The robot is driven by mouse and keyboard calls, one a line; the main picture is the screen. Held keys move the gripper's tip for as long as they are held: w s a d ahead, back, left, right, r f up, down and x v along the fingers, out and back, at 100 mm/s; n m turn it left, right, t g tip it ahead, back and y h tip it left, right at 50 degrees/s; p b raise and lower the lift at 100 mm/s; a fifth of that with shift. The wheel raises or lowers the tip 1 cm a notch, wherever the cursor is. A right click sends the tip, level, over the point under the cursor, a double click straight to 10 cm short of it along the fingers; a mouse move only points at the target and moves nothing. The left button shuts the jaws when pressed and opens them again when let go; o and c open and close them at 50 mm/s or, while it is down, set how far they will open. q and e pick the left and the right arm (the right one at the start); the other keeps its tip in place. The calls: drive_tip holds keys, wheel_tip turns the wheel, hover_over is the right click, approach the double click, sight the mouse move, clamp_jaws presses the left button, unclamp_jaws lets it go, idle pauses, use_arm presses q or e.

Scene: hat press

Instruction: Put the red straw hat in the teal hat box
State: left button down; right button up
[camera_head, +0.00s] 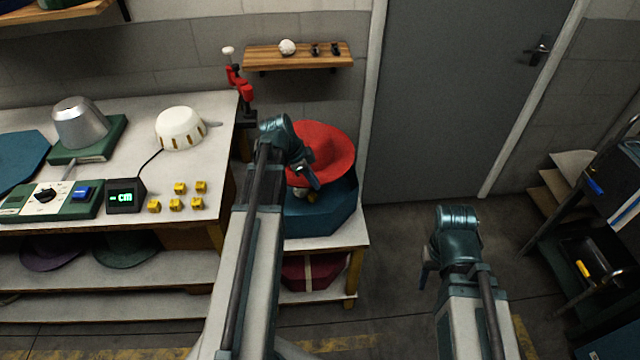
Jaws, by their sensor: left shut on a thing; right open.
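The red straw hat (332,148) is tilted, with its wide brim facing me, over the back of the teal hat box (325,217). The box is many-sided and stands on a low side table. My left gripper (311,177) is shut on the near left part of the hat's brim. The arm hides part of the hat and the box's left side. I cannot tell whether the hat touches the box. My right gripper (425,279) is open and empty, away to the right over the floor, mostly hidden behind its own wrist.
The workbench (228,150) on the left holds a metal hat block (79,123), a white dome (180,128), yellow cubes and a display (125,196). A red clamp (241,88) stands at its back corner. A wall shelf (298,57) hangs above. A dark cart (600,240) stands right.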

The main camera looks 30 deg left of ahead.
use_arm(q)
drive_tip(key=shift+w+a+f+b, duration=0.1)
drive_tip(key=shift+a+f+b, duration=0.15)
drive_tip(key=shift+f, duration=0.25)
drive_tip(key=shift+a+f+b, duration=0.2)
drive_tip(key=shift+f+b, duration=0.05)
drive_tip(key=shift+f, duration=0.2)
use_arm(e)
drive_tip(key=shift+f, duration=0.95)
use_arm(q)
drive_tip(key=shift+f, duration=0.15)
use_arm(e)
drive_tip(key=shift+f, duration=0.15)
use_arm(q)
wheel_tip(320, 180, down, 17)
drive_tip(key=b, duration=1.7)
use_arm(e)
wheel_tip(320, 180, down, 17)
use_arm(q)
drive_tip(key=shift+f+b, duration=0.15)
drive_tip(key=shift+b, duration=0.15)
use_arm(e)
drive_tip(key=shift+f, duration=0.25)
use_arm(q)
drive_tip(key=c, duration=0.8)
unclamp_jaws()
drive_tip(key=shift+p+v, duration=6.4)
drive_tip(key=shift+v, duration=0.6)
use_arm(e)
wheel_tip(320, 180, up, 13)
